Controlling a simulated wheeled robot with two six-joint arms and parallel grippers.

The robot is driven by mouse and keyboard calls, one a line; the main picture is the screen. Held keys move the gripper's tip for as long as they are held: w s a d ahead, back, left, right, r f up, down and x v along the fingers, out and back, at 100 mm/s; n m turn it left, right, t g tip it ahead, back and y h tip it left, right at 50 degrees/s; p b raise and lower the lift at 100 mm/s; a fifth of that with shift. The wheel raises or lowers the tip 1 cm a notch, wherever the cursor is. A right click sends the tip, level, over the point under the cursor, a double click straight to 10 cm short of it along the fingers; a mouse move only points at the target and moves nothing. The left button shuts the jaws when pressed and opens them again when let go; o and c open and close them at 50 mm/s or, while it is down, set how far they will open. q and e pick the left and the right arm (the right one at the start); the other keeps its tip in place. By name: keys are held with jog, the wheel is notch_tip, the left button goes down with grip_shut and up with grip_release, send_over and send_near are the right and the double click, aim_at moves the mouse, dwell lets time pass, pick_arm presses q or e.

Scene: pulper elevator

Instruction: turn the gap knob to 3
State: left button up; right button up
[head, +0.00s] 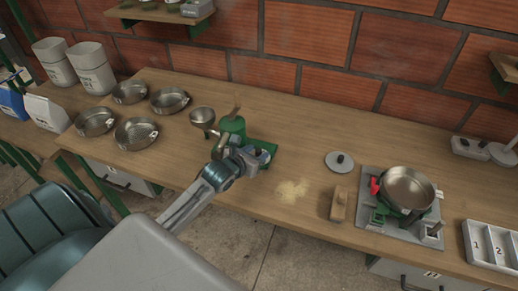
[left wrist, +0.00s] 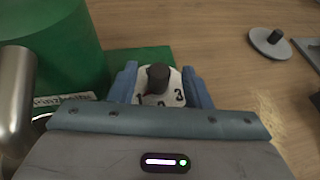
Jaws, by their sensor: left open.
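The gap knob (left wrist: 158,78) is a dark round knob on a white dial plate (left wrist: 177,80) with numbers; a 3 shows at its right and a 1 at its left, and the number between is partly hidden. I cannot tell where the knob points. My left gripper (left wrist: 162,87) is open, with one blue finger on each side of the knob; I cannot tell if they touch it. In the head view my left gripper (head: 259,156) is at the front right of the green pulper (head: 232,128), hiding the knob. My right gripper is not in view.
Several metal pans (head: 136,133) stand on the wooden bench at left. To the right are a round lid (head: 339,162), a wooden block (head: 339,204), and a pan (head: 406,188) on a burner. Pale powder (head: 292,189) lies on the bench right of the gripper.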

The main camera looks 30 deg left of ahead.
pick_arm(q)
jog(key=shift+x, duration=0.95)
jog(key=shift+w, duration=0.1)
grip_shut()
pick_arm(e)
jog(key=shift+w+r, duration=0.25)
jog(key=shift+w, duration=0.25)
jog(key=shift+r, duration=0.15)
